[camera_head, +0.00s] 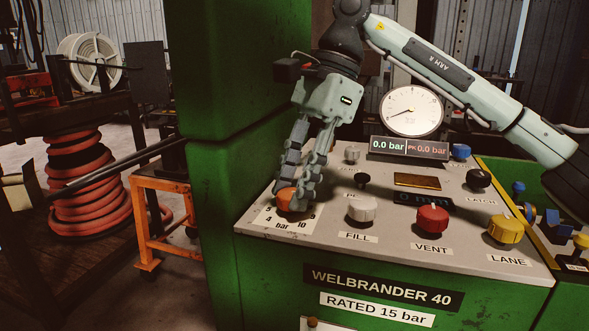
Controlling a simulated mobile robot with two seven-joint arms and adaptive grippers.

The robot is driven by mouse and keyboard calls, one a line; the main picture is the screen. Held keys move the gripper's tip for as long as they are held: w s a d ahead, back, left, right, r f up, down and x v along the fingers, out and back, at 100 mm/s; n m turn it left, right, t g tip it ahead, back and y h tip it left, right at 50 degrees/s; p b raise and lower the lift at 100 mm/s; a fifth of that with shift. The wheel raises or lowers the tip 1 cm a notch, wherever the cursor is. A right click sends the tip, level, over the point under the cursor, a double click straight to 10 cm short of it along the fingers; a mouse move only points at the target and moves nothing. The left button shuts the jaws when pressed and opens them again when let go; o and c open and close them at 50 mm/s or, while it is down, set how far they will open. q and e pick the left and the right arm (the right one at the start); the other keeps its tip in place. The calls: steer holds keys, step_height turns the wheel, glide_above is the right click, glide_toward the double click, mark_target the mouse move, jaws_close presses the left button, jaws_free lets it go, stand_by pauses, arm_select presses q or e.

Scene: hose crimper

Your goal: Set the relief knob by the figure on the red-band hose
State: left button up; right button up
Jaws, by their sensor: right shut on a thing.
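My right gripper (294,186) reaches down from above and is shut on an orange knob (287,199) at the panel's front left corner. A white scale plate (281,220) under the knob reads "bar", with 4 and 10 legible. The fingers hide much of the knob, so I cannot tell where it points. The dial gauge (412,110) stands behind, above a display (409,148) reading 0.0 bar and PK 0.0 bar. I cannot make out a red-band hose. My left gripper is out of view.
The grey panel (390,243) also carries a white FILL knob (361,209), a red VENT knob (433,219), a yellow LANE knob (505,229) and a black latch knob (478,179). A green column (240,110) stands close left of my gripper. An orange-red hose coil (88,208) stands farther left.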

steer(key=n+p, duration=0.1)
steer(key=n, duration=0.1)
steer(key=n+g+h+p, duration=0.1)
steer(key=n, duration=0.2)
steer(key=shift+w+a+r+g+p, duration=0.1)
steer(key=shift+a+r+g+p, duration=0.05)
steer(key=shift+g+p, duration=0.2)
steer(key=n+h+p, duration=0.1)
steer(key=n, duration=0.1)
steer(key=shift+n, duration=0.3)
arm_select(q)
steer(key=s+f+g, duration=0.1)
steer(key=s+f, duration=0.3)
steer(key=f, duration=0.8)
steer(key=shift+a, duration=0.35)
arm_select(e)
steer(key=shift+n+h, duration=0.3)
steer(key=shift+n, duration=0.1)
steer(key=o, duration=1.2)
steer(key=shift+c, duration=0.2)
